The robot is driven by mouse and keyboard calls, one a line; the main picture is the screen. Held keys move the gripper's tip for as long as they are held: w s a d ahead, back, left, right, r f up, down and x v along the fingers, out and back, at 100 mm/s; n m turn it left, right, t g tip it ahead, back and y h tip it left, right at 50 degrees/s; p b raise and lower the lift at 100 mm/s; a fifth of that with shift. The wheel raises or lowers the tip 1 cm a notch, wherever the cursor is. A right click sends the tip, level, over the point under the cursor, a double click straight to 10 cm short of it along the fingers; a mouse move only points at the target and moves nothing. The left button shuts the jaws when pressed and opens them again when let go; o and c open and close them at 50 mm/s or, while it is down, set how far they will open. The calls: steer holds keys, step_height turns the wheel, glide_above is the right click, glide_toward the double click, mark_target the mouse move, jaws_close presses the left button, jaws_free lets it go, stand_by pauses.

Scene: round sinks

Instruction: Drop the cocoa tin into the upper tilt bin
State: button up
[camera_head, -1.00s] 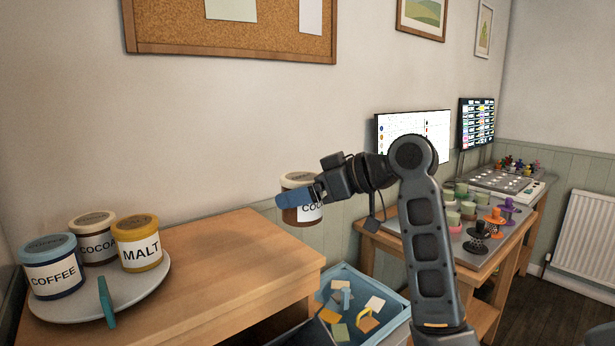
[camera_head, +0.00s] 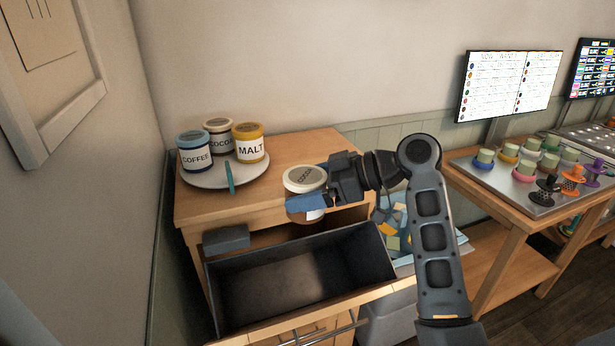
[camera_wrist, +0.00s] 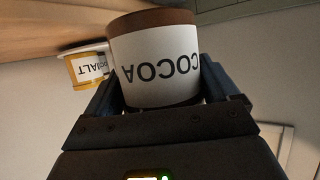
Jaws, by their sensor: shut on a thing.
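My gripper (camera_head: 308,203) is shut on a cocoa tin (camera_head: 304,178), a white-labelled tin with a cream lid and brown band. Blue fingers cross its side and partly hide it. The wrist view shows the tin (camera_wrist: 155,62) between both fingers, its COCOA label upside down in that picture. The upper tilt bin (camera_head: 285,283) is tipped open at the front of the wooden cabinet, dark inside, and looks empty. In the head view the held tin appears above the bin's back edge, near the front edge of the cabinet top; its exact height is unclear.
A round grey tray (camera_head: 205,183) on the cabinet holds a coffee tin (camera_head: 194,152), another cocoa tin (camera_head: 218,135) and a malt tin (camera_head: 249,144). A teal handle (camera_head: 230,178) stands at its front. A blue crate with cards (camera_head: 400,225) is right, partly behind my arm.

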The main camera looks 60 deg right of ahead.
step_height(320, 180, down, 14)
steer(key=b, duration=0.9)
steer(key=shift+r, duration=0.25)
steer(key=o, duration=0.8)
steer(key=shift+d, duration=0.1)
steer(key=b+v, duration=0.1)
steer(key=v, duration=0.6)
steer(key=shift+s+r, duration=0.2)
steer(key=shift+s, duration=0.15)
steer(key=shift+d, duration=0.1)
